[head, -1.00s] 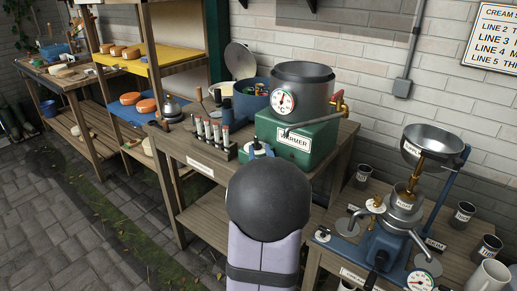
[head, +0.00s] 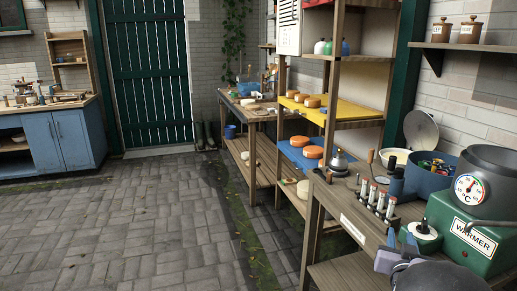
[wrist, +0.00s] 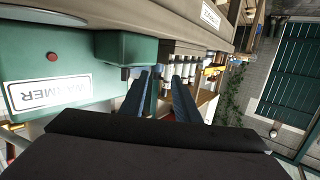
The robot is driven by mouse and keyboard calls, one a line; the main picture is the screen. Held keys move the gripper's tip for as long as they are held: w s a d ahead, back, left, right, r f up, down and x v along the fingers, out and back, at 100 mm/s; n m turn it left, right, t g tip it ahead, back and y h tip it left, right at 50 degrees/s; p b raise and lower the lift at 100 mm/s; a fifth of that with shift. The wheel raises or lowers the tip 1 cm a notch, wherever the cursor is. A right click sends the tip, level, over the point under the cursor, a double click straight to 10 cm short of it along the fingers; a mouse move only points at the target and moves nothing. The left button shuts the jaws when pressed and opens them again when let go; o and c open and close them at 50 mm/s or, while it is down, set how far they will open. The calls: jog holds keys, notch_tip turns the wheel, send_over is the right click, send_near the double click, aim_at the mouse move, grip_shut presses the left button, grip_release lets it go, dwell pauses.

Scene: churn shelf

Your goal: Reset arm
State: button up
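My gripper (wrist: 160,85) shows in the wrist view with two blue fingers apart and nothing seen held between them. In the head view my gripper (head: 401,241) is at the lower right, above the front of the wooden bench (head: 345,215), close to the green warmer (head: 474,240). My dark rounded arm part hides some of the bench there. In the wrist view the green warmer (wrist: 60,60) fills the left side, beside the fingers.
A rack of several tubes (head: 376,203), a blue pot (head: 432,178) and a grey pot with a dial (head: 495,175) crowd the bench. Shelves with orange cheeses (head: 313,152) stand behind. The paved floor (head: 150,220) at left is open, before a blue cabinet (head: 58,140).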

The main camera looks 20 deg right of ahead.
jog(key=w+a+f+n+g+y, duration=0.1)
jog(key=a+f+g+y, duration=0.2)
jog(key=a, duration=0.5)
jog(key=a+f+n+y, duration=0.2)
jog(key=a+f, duration=0.4)
jog(key=a, duration=0.1)
jog(key=w+a+f+n+g+y, duration=0.1)
jog(key=a+f+g+y, duration=0.2)
jog(key=a, duration=0.5)
jog(key=s+a+f+n+g+y, duration=0.1)
jog(key=s+a+f+n+g, duration=0.15)
jog(key=s+a, duration=0.55)
jog(key=s+a+f+n+g+y, duration=0.2)
jog(key=s+a+f+g, duration=0.2)
jog(key=s+a, duration=0.45)
notch_tip(320, 180, up, 20)
jog(key=p, duration=1.9)
jog(key=shift+f, duration=0.1)
